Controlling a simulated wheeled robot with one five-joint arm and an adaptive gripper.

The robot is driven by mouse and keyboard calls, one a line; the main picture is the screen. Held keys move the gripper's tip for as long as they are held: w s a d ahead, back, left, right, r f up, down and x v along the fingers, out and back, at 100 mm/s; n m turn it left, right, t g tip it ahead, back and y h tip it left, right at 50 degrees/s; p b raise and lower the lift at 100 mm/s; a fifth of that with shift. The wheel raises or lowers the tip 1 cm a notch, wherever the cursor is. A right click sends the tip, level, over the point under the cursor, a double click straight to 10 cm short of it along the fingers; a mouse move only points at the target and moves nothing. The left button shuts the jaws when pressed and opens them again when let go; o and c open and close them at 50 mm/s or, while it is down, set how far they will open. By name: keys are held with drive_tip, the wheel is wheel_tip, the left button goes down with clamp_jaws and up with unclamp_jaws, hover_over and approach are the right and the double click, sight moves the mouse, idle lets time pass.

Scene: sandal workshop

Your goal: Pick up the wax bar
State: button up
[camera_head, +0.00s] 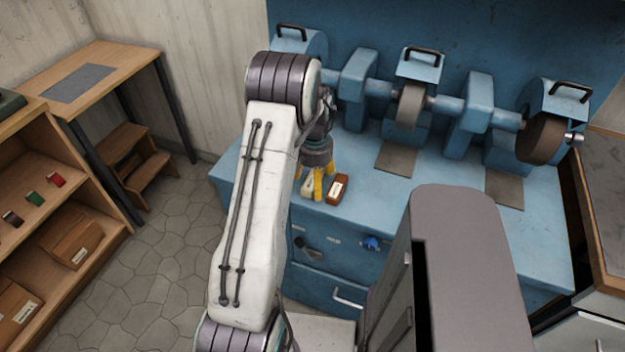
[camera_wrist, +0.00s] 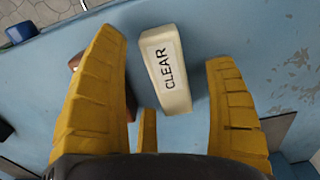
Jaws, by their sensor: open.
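A cream wax bar (camera_wrist: 168,75) with a white label reading CLEAR lies on the blue bench top, between my fingers in the wrist view. In the head view the cream bar (camera_head: 308,187) is small and partly hidden by my yellow fingers. My gripper (camera_head: 315,182) is open just above the bench; in the wrist view (camera_wrist: 160,58) its fingers stand on both sides of the bar with gaps. A brown bar (camera_head: 338,188) with a pale label lies close to the right of my fingers in the head view. In the wrist view it is mostly hidden behind the left finger.
Blue grinding machines with wheels (camera_head: 410,105) stand along the back of the bench (camera_head: 390,205). Drawers with a blue knob (camera_head: 371,243) are on its front. Wooden shelves (camera_head: 62,215) with boxes stand at left. The bench beside the brown bar is clear.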

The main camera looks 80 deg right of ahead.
drive_tip(key=shift+f, duration=0.8)
drive_tip(key=c, duration=1.3)
drive_tip(key=shift+r, duration=0.2)
